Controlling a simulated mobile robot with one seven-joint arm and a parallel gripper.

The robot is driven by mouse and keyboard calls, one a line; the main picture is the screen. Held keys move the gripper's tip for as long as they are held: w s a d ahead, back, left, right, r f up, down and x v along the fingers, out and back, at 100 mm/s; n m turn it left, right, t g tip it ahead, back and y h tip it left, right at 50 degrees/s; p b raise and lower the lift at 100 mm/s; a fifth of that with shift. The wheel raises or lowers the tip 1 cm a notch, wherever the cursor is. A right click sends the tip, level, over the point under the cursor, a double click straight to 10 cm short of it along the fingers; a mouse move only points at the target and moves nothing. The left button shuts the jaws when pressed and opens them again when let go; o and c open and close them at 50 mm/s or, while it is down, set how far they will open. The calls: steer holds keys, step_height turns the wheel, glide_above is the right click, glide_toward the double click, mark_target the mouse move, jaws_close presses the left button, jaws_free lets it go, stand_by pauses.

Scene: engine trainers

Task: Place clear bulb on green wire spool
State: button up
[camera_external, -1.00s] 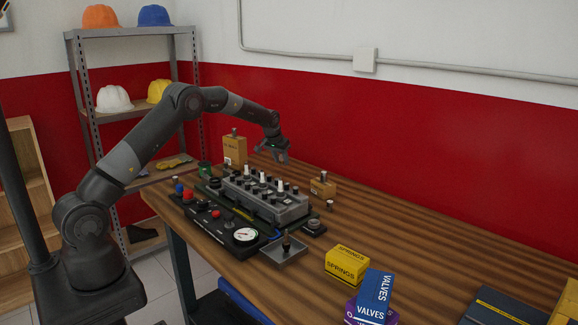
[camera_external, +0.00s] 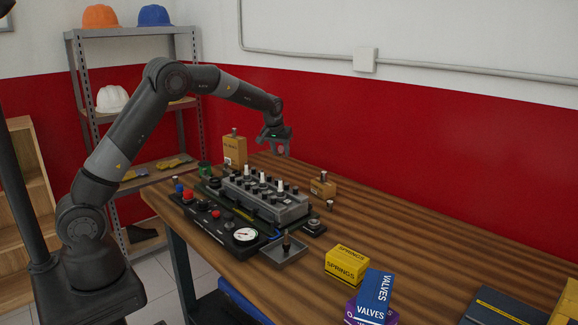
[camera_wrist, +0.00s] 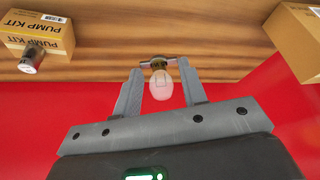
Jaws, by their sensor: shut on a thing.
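A clear glass bulb (camera_wrist: 161,84) with a brass-coloured base is pinched between the tips of my gripper (camera_wrist: 158,62) in the wrist view, glass pointing back toward the palm. In the external view my gripper (camera_external: 278,152) is raised above the back of the workbench, and the bulb is too small to make out clearly there. A small green object (camera_external: 205,169), apparently the green wire spool, stands at the bench's left end, behind the engine trainer. My gripper is to its right and higher, apart from it. The spool is not visible in the wrist view.
The engine trainer (camera_external: 262,198) fills the left bench. A pump kit box (camera_external: 235,151) stands behind it, and a smaller box (camera_external: 323,188) at its right, both with small pieces on top. Springs (camera_external: 347,264) and valves (camera_external: 375,295) boxes are in front. The bench's right middle is clear.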

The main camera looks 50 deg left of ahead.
steer(key=s+a+r+n+g+y, duration=0.2)
steer(key=s+a+r+n, duration=0.1)
steer(key=s+a+n, duration=0.5)
steer(key=n+g, duration=0.3)
steer(key=n, duration=0.4)
glide_above(203, 163)
steer(key=d, duration=0.1)
steer(key=shift+y, duration=0.4)
steer(key=f, duration=0.4)
steer(key=shift+w+d+f, duration=0.1)
steer(key=shift+w+d, duration=0.1)
steer(key=shift+w, duration=0.05)
steer(key=shift+f, duration=2.05)
steer(key=o, duration=0.9)
steer(key=shift+f, duration=0.1)
steer(key=shift+o, duration=0.2)
